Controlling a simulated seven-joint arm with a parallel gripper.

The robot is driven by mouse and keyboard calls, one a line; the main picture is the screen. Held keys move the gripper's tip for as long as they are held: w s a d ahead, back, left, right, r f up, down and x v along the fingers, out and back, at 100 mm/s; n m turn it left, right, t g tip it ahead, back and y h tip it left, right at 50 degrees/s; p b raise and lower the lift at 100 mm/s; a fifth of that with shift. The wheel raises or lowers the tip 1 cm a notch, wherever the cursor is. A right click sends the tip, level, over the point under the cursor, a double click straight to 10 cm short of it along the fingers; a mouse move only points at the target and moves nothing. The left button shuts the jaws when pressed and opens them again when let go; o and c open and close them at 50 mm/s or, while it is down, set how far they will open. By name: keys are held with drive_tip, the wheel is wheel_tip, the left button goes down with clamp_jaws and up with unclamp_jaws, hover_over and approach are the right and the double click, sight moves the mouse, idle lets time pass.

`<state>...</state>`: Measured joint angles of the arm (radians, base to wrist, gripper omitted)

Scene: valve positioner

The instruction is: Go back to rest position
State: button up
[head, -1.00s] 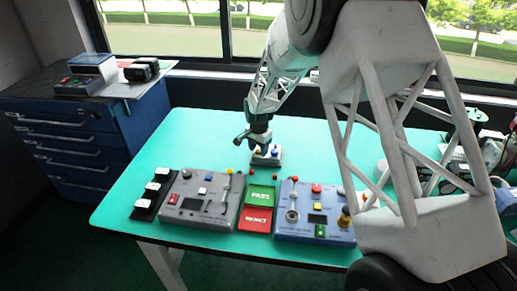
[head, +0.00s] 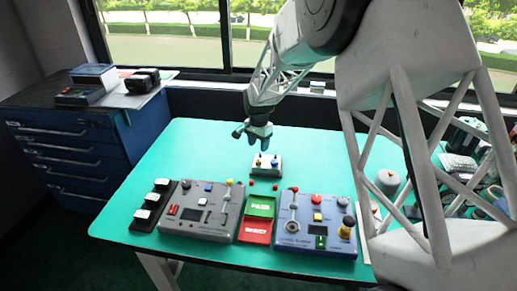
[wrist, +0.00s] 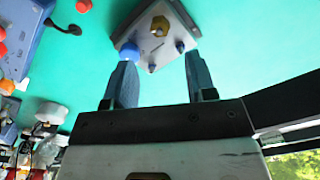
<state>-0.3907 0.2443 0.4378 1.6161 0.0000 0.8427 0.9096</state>
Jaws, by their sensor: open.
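My gripper (head: 253,134) is in the head view, above the back middle of the teal table (head: 205,135). Its fingers are apart with nothing between them. A small light-grey box with knobs (head: 266,167) stands on the table just below and in front of it. In the wrist view, my open gripper (wrist: 157,80) points towards this grey box (wrist: 133,22), which carries a brass-coloured knob, a blue knob and darker pegs. The fingertips look apart from the box in the head view.
A grey control panel (head: 200,222) and a blue control panel (head: 296,243) stand at the front. Between them lie a green tray (head: 261,206) and a red tray (head: 255,230). A black strip with white blocks (head: 141,221) is at left. A blue drawer cabinet (head: 75,150) stands beyond the table.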

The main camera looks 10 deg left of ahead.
drive_tip(key=shift+r, duration=0.1)
idle(0.3)
drive_tip(key=s+d+r+n+t, duration=0.1)
drive_tip(key=s+d+r+n, duration=0.2)
drive_tip(key=s+d+r, duration=1.65)
drive_tip(key=s+d+n, duration=0.1)
drive_tip(key=s+d, duration=0.3)
drive_tip(key=s, duration=0.5)
drive_tip(key=s+d+r+n+t, duration=0.1)
drive_tip(key=s+d, duration=0.3)
drive_tip(key=s, duration=0.5)
drive_tip(key=s+d, duration=0.4)
drive_tip(key=s, duration=0.6)
drive_tip(key=shift+d+r+n+t, duration=0.2)
drive_tip(key=shift+d+n+t, duration=0.1)
drive_tip(key=shift+n, duration=0.1)
